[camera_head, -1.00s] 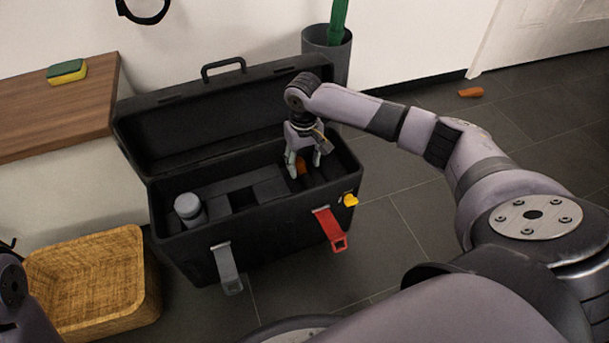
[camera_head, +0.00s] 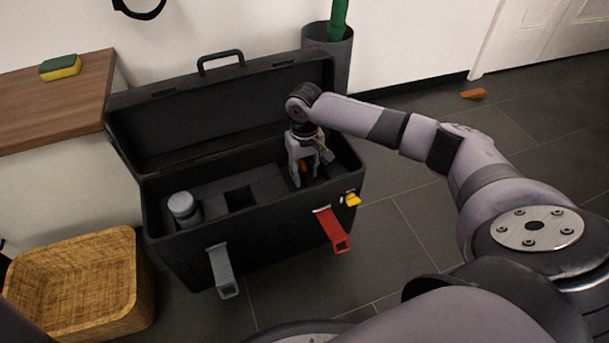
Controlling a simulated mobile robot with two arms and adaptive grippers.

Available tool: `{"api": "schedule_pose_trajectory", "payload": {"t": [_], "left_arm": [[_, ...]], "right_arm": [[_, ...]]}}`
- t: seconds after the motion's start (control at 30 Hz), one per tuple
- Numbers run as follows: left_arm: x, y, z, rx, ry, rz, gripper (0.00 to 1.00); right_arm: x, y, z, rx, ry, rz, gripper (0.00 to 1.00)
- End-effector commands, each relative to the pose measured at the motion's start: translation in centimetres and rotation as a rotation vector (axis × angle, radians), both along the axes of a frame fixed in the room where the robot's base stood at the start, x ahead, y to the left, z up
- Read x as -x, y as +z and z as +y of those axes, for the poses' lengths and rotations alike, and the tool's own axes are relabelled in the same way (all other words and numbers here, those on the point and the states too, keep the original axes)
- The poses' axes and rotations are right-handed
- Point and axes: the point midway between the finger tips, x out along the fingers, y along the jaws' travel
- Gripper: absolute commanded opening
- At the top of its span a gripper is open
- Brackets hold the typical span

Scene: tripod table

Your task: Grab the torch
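The open black toolbox (camera_head: 270,215) stands on the floor, its lid tipped back towards the wall. My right gripper (camera_head: 305,180) points down into its right part. Its two fingers are apart, with a small orange thing (camera_head: 304,166) showing between or just behind them. I cannot tell whether they touch it, or whether it is the torch, as it is mostly hidden. A grey cylinder with a round top (camera_head: 183,207) stands in the box's left end; I cannot tell what it is. My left gripper is out of view.
A wicker basket (camera_head: 140,290) stands left of the toolbox. A sponge (camera_head: 60,67) lies on a wooden top (camera_head: 90,100). A dark bin (camera_head: 343,65) stands behind the box. An orange piece (camera_head: 473,93) lies on the floor. The red latch (camera_head: 332,230) hangs open.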

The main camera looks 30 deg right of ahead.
Motion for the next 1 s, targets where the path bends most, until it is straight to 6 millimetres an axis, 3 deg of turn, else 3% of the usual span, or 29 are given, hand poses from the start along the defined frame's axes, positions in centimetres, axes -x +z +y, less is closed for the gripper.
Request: {"api": "schedule_pose_trajectory", "payload": {"t": [0.43, 0.8, 1.0], "left_arm": [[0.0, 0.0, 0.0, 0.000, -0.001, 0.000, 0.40], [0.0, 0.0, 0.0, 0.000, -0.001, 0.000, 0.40], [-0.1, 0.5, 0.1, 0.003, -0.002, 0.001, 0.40]], "right_arm": [[0.0, 0.0, 0.0, 0.001, 0.000, 0.000, 0.00], [0.0, 0.1, 0.0, 0.000, 0.000, 0.000, 0.00], [0.0, 1.1, 0.0, 0.000, 0.000, -0.001, 0.00]]}}
